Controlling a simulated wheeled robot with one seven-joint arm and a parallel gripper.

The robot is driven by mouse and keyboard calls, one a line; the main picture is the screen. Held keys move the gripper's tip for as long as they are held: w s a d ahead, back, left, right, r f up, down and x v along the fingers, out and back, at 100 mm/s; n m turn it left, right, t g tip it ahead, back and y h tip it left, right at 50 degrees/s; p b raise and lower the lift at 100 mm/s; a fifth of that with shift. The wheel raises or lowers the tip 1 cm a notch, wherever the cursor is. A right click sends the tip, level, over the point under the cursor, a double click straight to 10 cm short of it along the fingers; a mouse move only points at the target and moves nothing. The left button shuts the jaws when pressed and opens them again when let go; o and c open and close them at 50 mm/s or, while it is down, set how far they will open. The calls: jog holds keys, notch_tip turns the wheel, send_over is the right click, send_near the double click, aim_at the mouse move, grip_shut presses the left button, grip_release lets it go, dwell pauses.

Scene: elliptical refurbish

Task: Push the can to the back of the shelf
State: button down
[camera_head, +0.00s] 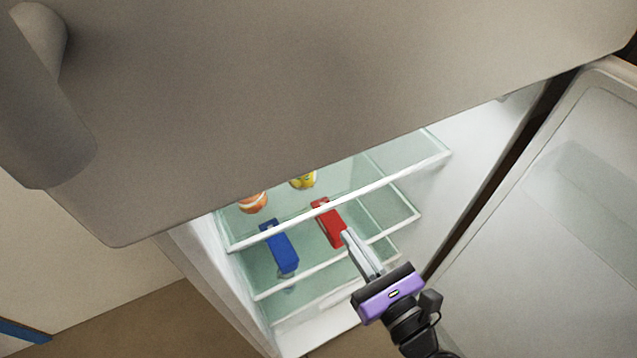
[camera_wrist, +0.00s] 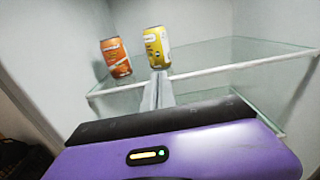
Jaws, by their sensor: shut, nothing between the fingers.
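Two cans stand upright on the upper glass shelf (camera_head: 372,178) inside the open fridge. The orange can (camera_head: 253,203) is on the left; it also shows in the wrist view (camera_wrist: 116,58). The yellow can (camera_head: 303,181) is to its right and seems set further back; it also shows in the wrist view (camera_wrist: 157,46). The door above hides part of both cans in the head view. My gripper (camera_head: 346,234) is shut and empty, pointing into the fridge. In the wrist view its fingertips (camera_wrist: 159,74) overlap the foot of the yellow can; I cannot tell whether they touch.
A blue box (camera_head: 281,248) and a red box (camera_head: 329,224) lie on a lower shelf. The upper closed door (camera_head: 330,80) overhangs the opening, and the open fridge door (camera_head: 530,230) stands to the right. The upper shelf is clear right of the yellow can.

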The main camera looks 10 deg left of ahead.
jog(key=p, duration=0.1)
send_near(308, 189)
jog(key=w+a+r, duration=0.2)
jog(key=w, duration=0.1)
jog(key=w+a+r, duration=0.1)
jog(key=w, duration=0.1)
jog(key=shift+w+a+r, duration=0.15)
jog(key=shift+w+r, duration=0.05)
jog(key=shift+r, duration=0.1)
jog(key=shift+p+x, duration=0.3)
jog(key=shift+x, duration=1.65)
